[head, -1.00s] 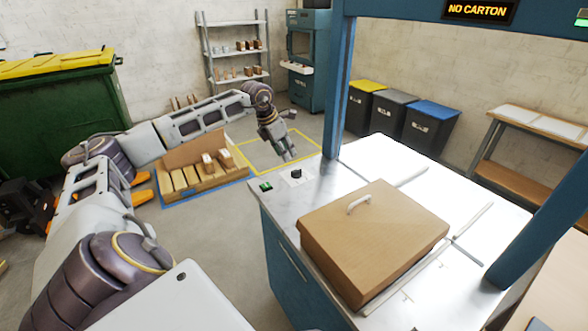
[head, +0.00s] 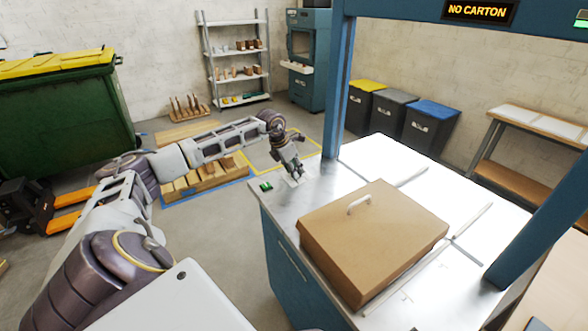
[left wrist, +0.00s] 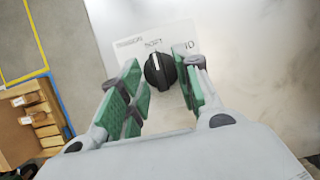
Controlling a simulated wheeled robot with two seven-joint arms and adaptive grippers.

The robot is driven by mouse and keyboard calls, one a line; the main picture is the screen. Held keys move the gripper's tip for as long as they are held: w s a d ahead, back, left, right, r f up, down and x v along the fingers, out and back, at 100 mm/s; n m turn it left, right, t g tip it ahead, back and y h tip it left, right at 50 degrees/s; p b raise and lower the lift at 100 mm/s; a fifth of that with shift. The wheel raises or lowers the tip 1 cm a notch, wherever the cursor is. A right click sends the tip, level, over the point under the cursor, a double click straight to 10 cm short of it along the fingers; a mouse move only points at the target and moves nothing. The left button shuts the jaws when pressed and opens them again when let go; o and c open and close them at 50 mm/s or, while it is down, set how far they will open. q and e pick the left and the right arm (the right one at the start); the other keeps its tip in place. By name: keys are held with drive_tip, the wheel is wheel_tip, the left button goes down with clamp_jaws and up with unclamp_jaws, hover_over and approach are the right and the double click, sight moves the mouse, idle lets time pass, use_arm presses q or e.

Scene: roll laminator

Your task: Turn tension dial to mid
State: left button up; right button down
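The tension dial (left wrist: 160,71) is a black round knob on a pale label plate (left wrist: 126,56) in the left wrist view. A light mark on the knob points up, toward printed text that looks like "SOFT"; more text at its right is partly covered by a finger. My left gripper (left wrist: 163,88) is open, with green-padded fingers on either side of the knob; I cannot tell whether they touch it. In the head view my left gripper (head: 293,178) is at the far left corner of the metal worktop (head: 290,207) and hides the dial. My right gripper is not in view.
A green switch (head: 266,187) sits on the worktop left of the gripper. A brown box with a white handle (head: 370,240) stands on the worktop. A blue frame post (head: 336,90) rises close right of the gripper. A sign (head: 479,11) reads "NO CARTON".

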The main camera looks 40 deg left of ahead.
use_arm(q)
clamp_jaws()
drive_tip(key=shift+m, duration=0.4)
idle(0.4)
drive_tip(key=shift+w+a+m+g+h, duration=0.15)
drive_tip(key=shift+m+h, duration=0.35)
drive_tip(key=shift+m, duration=0.7)
drive_tip(key=shift+m+g+h, duration=0.25)
drive_tip(key=shift+m+h, duration=0.25)
drive_tip(key=shift+m, duration=0.7)
drive_tip(key=shift+w+a+f+m+g+h, duration=0.1)
drive_tip(key=shift+m+g+h, duration=0.35)
drive_tip(key=shift+m, duration=1.1)
drive_tip(key=shift+w+a+f+m+g+h, duration=0.1)
drive_tip(key=shift+m+g, duration=0.65)
drive_tip(key=shift+m, duration=0.8)
unclamp_jaws()
drive_tip(key=shift+r, duration=0.15)
